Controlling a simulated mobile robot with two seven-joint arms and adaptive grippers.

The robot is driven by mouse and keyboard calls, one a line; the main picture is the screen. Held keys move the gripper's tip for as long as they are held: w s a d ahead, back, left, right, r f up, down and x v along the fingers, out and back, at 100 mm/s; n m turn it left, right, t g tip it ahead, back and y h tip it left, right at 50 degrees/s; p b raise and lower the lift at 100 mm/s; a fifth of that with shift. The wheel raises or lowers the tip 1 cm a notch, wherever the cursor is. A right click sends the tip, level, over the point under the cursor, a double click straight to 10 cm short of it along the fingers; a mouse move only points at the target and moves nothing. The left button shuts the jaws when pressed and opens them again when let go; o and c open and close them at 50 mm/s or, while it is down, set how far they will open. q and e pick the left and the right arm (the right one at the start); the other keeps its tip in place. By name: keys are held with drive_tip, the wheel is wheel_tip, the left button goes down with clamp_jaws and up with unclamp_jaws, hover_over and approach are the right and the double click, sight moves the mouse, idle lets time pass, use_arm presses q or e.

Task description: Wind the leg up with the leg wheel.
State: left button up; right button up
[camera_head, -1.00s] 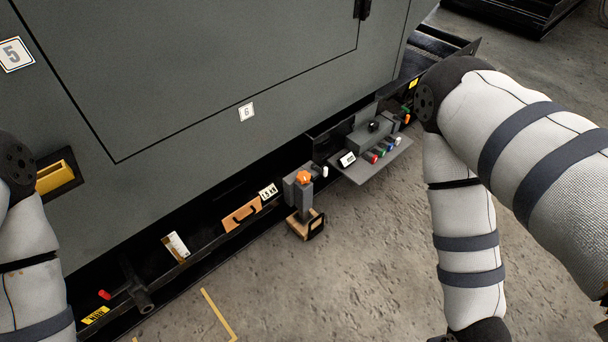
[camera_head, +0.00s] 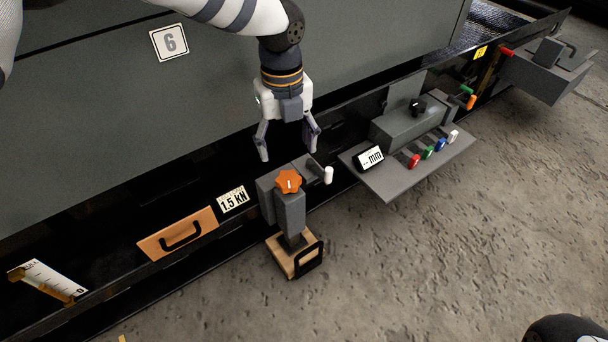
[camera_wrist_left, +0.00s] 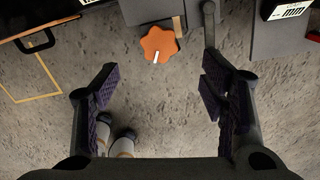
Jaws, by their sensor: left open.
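The leg wheel is an orange lobed knob (camera_head: 288,182) with a white mark, on top of the grey leg (camera_head: 291,213). The leg stands under the cabinet's edge over a wooden block with a black handle (camera_head: 296,256). My left gripper (camera_head: 288,153) is open and empty, pointing down just behind and above the wheel, not touching it. In the left wrist view the wheel (camera_wrist_left: 160,43) lies beyond the open fingers (camera_wrist_left: 160,85), toward the top of the picture. Whether the leg's foot touches the block is unclear.
A crank with a white grip (camera_head: 328,175) sits close right of the wheel. Further right is a shelf (camera_head: 393,188) with a mm display (camera_head: 369,158) and several coloured knobs. A 1.5 kN label (camera_head: 233,200) and a wooden drawer front (camera_head: 178,235) are left. The floor in front is clear.

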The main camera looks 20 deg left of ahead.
sight(288, 179)
use_arm(q)
wheel_tip(288, 179, down, 9)
drive_tip(key=b, duration=0.2)
drive_tip(key=shift+s+f+b, duration=0.1)
drive_tip(key=shift+f+b, duration=0.05)
drive_tip(key=shift+b, duration=0.15)
use_arm(e)
drive_tip(key=shift+s+d+f+g, duration=0.15)
drive_tip(key=shift+s+f, duration=0.15)
drive_tip(key=shift+f, duration=0.25)
drive_tip(key=shift+s+a+f+g, duration=0.15)
drive_tip(key=shift+s+f, duration=0.1)
drive_tip(key=shift+f, duration=0.25)
drive_tip(key=shift+d, duration=0.1)
use_arm(q)
drive_tip(key=c, duration=1.2)
drive_tip(key=shift+o, duration=0.2)
